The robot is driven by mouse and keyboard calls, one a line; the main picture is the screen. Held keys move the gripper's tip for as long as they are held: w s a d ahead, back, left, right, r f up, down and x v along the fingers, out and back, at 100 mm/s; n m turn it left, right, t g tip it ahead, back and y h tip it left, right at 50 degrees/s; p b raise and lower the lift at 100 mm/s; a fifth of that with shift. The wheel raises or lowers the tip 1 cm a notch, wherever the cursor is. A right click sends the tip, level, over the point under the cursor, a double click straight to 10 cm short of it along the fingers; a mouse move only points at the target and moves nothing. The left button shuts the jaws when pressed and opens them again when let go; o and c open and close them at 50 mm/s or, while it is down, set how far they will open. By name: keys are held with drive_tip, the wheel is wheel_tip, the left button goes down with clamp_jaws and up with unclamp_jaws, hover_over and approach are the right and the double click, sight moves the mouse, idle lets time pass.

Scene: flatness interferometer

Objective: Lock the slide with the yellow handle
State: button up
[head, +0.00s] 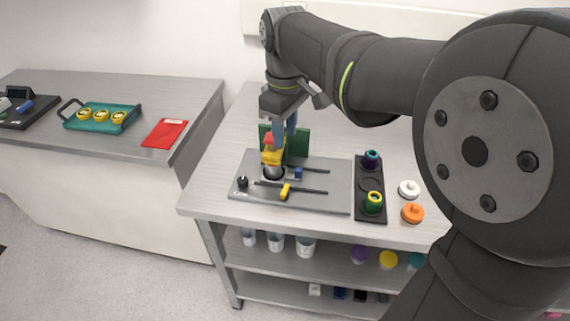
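The slide with the yellow handle (285,190) is on the near part of a grey plate (335,201). Its handle sits on a dark rod or slot running left to right. A second slide with a blue handle (298,173) is behind it on a similar line. My gripper (272,155) points down over the plate's back left, apart from the yellow handle. A yellow and red shape (270,147) shows at its fingertips, above a silver round part (273,173). I cannot tell whether the fingers are shut on it or how the slide's end is seated.
A black knob (243,183) stands at the plate's left. A green upright panel (298,143) is behind it. A dark tray (370,214) with two ringed parts, a white knob (409,188) and an orange knob (412,212) lie to the right. A side counter holds a teal tray (80,124).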

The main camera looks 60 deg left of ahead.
drive_tip(key=m, duration=1.6)
approach(285, 188)
wheel_tip(285, 188, down, 9)
drive_tip(key=shift+r, duration=0.2)
drive_tip(key=shift+n, duration=0.3)
clamp_jaws()
